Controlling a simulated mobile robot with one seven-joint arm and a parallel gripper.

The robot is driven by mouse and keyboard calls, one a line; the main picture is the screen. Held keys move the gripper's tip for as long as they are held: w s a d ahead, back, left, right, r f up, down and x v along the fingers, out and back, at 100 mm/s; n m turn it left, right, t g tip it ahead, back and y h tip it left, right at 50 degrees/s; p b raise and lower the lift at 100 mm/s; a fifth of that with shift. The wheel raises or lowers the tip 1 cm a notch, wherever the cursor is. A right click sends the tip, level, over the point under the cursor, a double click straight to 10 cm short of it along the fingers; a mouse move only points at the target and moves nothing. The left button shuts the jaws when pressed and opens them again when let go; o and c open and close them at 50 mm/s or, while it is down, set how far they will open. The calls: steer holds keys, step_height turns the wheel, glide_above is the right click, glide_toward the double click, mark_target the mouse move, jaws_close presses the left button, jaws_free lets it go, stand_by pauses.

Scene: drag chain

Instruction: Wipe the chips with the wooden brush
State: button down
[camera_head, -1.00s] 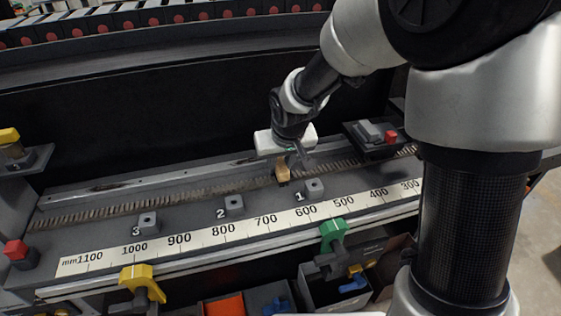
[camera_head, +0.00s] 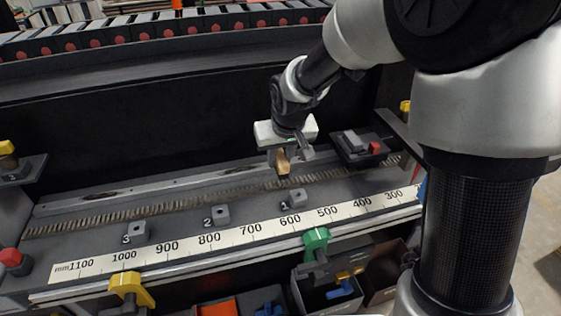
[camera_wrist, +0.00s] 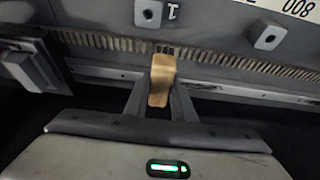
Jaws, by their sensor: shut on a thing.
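My gripper (camera_head: 284,158) is shut on the wooden brush (camera_head: 283,164), a small tan block with dark bristles. In the wrist view the brush (camera_wrist: 162,82) stands between my two fingers, its bristle end pointing at a strip of tan, ridged material. This strip (camera_head: 130,212) runs lengthwise along the grey bench and may be the chips; I cannot tell. In the head view the brush hangs over the right part of the strip. Whether the bristles touch it is unclear.
Grey blocks numbered 1 (camera_head: 298,198), 2 (camera_head: 220,214) and 3 (camera_head: 140,231) stand in front of the strip. A millimetre scale (camera_head: 210,240) lines the front edge, with green (camera_head: 316,242) and yellow (camera_head: 131,290) clamps. A box with a red button (camera_head: 375,147) is right of my gripper.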

steer(key=shift+r+p, duration=0.75)
steer(key=shift+r, duration=0.75)
